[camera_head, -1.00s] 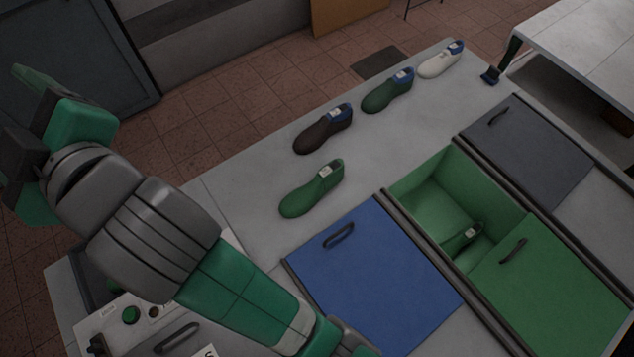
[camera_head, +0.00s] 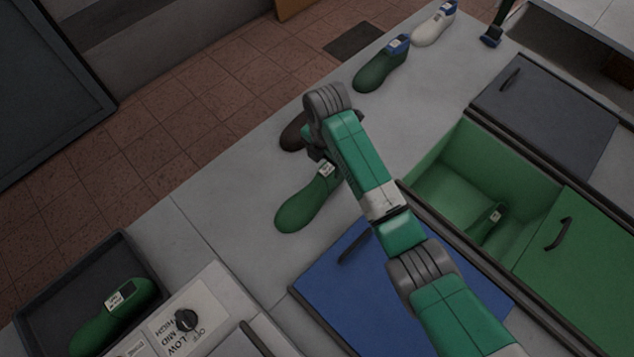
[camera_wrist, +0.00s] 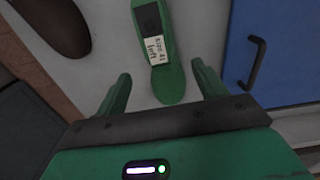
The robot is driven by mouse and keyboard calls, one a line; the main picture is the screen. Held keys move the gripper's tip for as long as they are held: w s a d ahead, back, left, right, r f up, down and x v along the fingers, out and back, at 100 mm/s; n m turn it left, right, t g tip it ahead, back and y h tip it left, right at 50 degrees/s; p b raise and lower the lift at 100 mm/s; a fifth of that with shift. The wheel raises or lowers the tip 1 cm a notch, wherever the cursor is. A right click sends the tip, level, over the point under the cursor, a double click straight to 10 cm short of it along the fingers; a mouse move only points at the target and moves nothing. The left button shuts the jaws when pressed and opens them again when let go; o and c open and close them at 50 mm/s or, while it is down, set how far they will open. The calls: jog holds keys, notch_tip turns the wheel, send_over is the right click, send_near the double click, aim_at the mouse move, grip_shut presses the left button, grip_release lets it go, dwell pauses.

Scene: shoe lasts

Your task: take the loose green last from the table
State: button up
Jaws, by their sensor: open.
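A plain green last (camera_head: 300,208) lies on the grey table, its label on the heel part and its rounded end toward the lower left. The wrist view shows this last (camera_wrist: 170,85) with a dark top and a white label reading size 41 left. My gripper (camera_wrist: 160,72) is open above it, one finger on each side and apart from it. In the head view, my arm hides most of the gripper. I cannot tell how high the fingers are above the table.
A brown last (camera_head: 292,135) lies close by, partly hidden by my arm. A blue-topped green last (camera_head: 378,72) and a white last (camera_head: 433,25) lie farther back. A blue lid (camera_head: 340,285) and an open green bin (camera_head: 440,185) are right. A dark tray (camera_head: 60,275) holds another green last.

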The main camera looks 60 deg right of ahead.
aim_at(325, 172)
notch_tip(325, 172, down, 7)
jog(key=shift+d+b, duration=0.1)
jog(key=shift+b, duration=0.65)
jog(key=shift+r, duration=0.1)
grip_shut()
